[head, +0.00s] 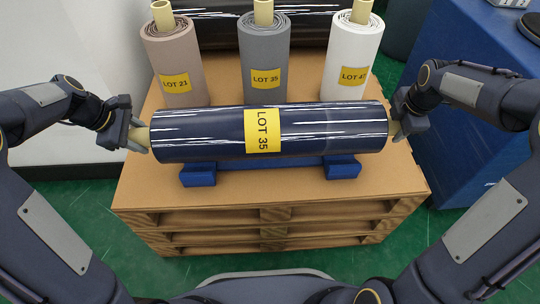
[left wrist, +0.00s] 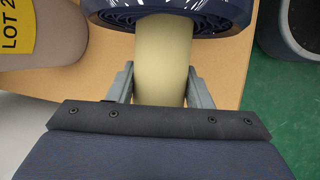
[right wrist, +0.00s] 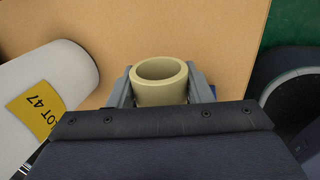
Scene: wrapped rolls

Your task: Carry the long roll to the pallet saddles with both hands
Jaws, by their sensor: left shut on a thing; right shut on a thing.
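The long roll (head: 215,142), wrapped in dark blue glossy film with a yellow LOT 35 label, lies level across the front of the pallet (head: 270,222). The blue saddles (head: 198,176) and (head: 342,168) show below it; whether it touches them I cannot tell. My left gripper (head: 137,138) is shut on the left end of its cream core, which also shows between the fingers in the left wrist view (left wrist: 163,65). My right gripper (head: 397,125) is shut on the core's right end, seen as an open tube in the right wrist view (right wrist: 160,80).
Three upright rolls stand behind on the pallet: a brownish LOT 21 roll (head: 172,60), a grey roll (head: 264,55) and a white LOT 47 roll (head: 351,55). A dark wrapped roll (head: 217,30) lies behind them. A blue block (head: 470,140) stands at the right.

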